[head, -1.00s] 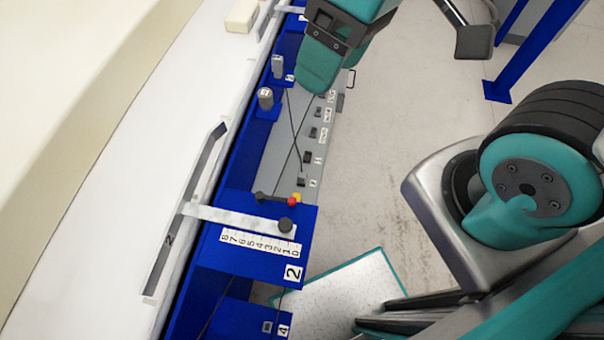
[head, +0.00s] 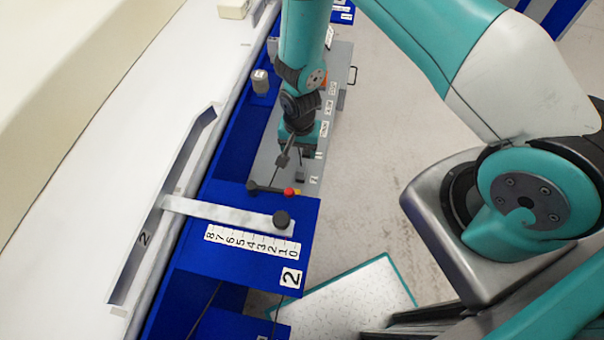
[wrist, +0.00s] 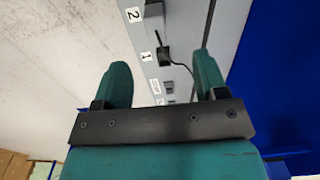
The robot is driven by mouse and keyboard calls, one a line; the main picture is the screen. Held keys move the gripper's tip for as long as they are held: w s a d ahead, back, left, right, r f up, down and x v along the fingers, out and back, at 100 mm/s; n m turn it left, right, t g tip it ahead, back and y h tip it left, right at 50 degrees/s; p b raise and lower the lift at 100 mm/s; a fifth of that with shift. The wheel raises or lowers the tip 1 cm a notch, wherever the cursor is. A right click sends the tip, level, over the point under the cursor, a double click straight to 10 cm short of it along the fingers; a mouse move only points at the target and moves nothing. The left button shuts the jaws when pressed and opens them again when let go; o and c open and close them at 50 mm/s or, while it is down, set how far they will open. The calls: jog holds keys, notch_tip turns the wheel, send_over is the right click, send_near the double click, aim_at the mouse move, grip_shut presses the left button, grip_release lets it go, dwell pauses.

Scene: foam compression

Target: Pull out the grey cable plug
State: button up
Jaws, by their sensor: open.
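In the wrist view a dark grey plug (wrist: 163,56) with a black cable sits in the grey panel (wrist: 183,22), beside the label 1. My gripper (wrist: 161,62) is open; its two teal fingers are spread, and the plug shows in the gap between the fingertips. I see nothing held. In the head view my gripper (head: 303,147) is low over the grey panel (head: 262,165) and hides the label 1 plug. Whether the fingers touch the plug cannot be told.
Another dark block (wrist: 154,18) is beside the label 2. Closer sockets (wrist: 168,86) lie between the fingers. Open floor (head: 375,165) lies right of the panel.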

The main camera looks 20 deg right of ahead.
aim_at(301, 166)
jog(key=shift+s+d+f, duration=0.1)
jog(key=shift+f, duration=0.35)
jog(key=shift+s+d+f, duration=0.1)
jog(key=shift+f, duration=0.3)
notch_tip(301, 166, down, 9)
jog(key=b, duration=0.7)
dwell(0.5)
grip_shut()
jog(key=shift+r, duration=0.15)
